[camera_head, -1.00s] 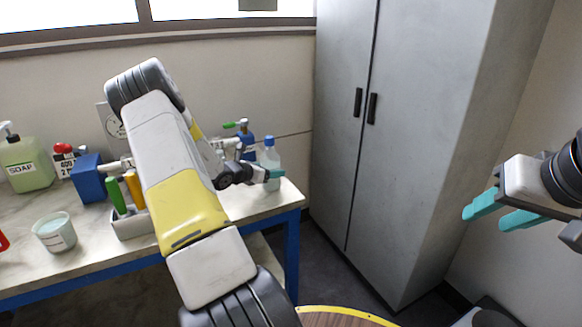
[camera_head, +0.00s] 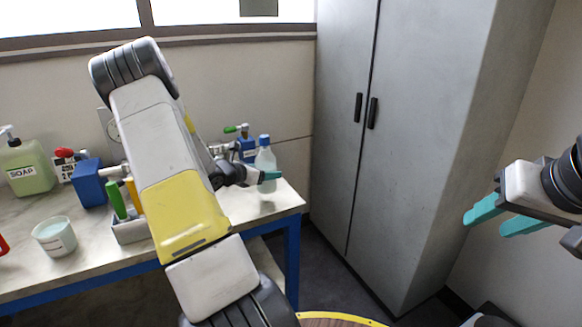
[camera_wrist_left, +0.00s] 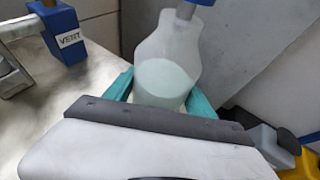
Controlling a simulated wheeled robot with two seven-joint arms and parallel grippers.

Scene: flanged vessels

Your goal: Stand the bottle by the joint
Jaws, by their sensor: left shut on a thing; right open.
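The bottle (camera_head: 265,158) is translucent with a blue cap and pale liquid in its lower part. It is near the right end of the bench in the head view, roughly upright. My left gripper (camera_head: 268,176) is shut on it, with teal fingers on either side in the left wrist view (camera_wrist_left: 160,95). The bottle also fills the middle of the wrist view (camera_wrist_left: 166,52). Whether its base touches the bench is hard to tell. A metal pipe joint (camera_wrist_left: 18,28) with a blue block marked VENT (camera_wrist_left: 66,38) is to its left. My right gripper (camera_head: 510,217) is open and empty at the right.
The bench (camera_head: 90,243) also holds a soap bottle (camera_head: 27,167), a white cup (camera_head: 54,238), a blue block (camera_head: 88,183) and a holder with green and orange handles (camera_head: 128,232). A grey cabinet (camera_head: 420,130) stands to the right of the bench.

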